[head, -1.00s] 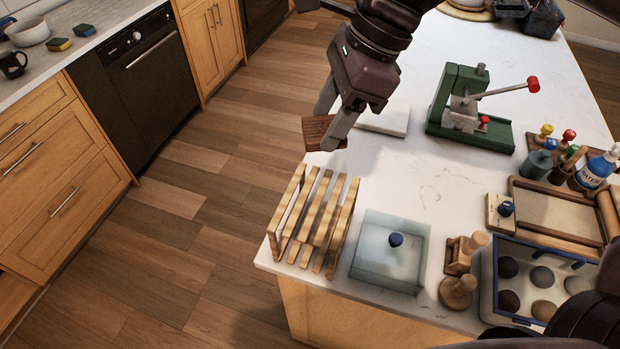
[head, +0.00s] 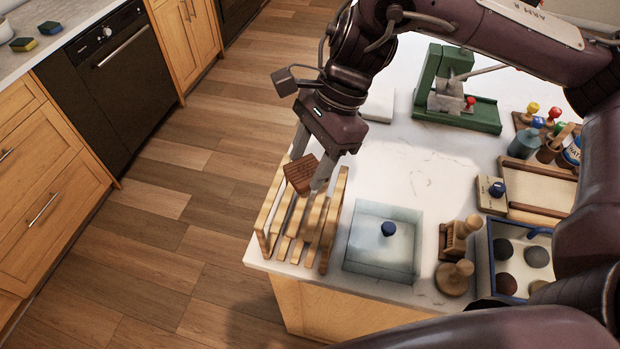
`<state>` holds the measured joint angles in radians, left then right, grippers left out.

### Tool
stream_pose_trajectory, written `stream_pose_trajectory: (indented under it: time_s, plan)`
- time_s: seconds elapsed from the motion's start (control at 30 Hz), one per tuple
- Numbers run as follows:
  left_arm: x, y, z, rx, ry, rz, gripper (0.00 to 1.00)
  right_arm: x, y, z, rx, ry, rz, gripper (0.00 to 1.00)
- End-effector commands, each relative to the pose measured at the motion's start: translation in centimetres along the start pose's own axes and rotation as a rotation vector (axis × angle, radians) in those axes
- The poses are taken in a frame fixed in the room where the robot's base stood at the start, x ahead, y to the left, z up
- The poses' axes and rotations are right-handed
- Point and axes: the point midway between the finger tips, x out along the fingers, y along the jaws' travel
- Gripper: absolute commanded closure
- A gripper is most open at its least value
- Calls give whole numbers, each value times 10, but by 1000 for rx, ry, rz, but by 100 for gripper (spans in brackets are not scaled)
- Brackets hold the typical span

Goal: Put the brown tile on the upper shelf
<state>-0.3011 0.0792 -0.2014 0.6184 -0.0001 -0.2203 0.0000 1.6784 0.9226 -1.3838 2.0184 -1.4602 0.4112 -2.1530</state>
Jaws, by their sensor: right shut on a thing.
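The brown tile (head: 301,174) is a small reddish-brown piece held between the fingers of my right gripper (head: 311,174). The gripper is shut on it. The tile is over the top of the light wooden slatted rack (head: 273,213) at the counter's left front corner; I cannot tell whether it touches the rack. The rack's slats and rails show, and the gripper and tile hide part of its far end. Which part of the rack is the upper shelf is not clear from here. My left gripper is not in view.
A translucent box with a blue knob (head: 385,251) stands right of the rack. Wooden stamps (head: 455,277) and a blue-rimmed tray (head: 493,285) stand further right. A green press (head: 456,112) and a white slab (head: 379,105) are behind. The counter's middle (head: 420,170) is clear.

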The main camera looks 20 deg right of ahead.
Motion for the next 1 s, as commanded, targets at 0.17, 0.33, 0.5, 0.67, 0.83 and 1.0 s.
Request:
stream_pose_trajectory:
  time_s: [0.17,0.33,0.5,0.67,0.83,1.0]
  plan:
    - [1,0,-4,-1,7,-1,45,14,0,-6,0,-1,-1,78]
    - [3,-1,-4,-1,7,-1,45,32,0,-13,1,-2,3,78]
    - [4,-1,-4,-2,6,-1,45,46,0,-19,1,-1,-1,78]
    - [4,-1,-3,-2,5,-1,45,48,0,-20,0,0,-2,78]
    - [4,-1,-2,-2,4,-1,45,48,0,-20,0,1,-1,38]
    - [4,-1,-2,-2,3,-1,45,48,0,-20,0,1,-1,28]
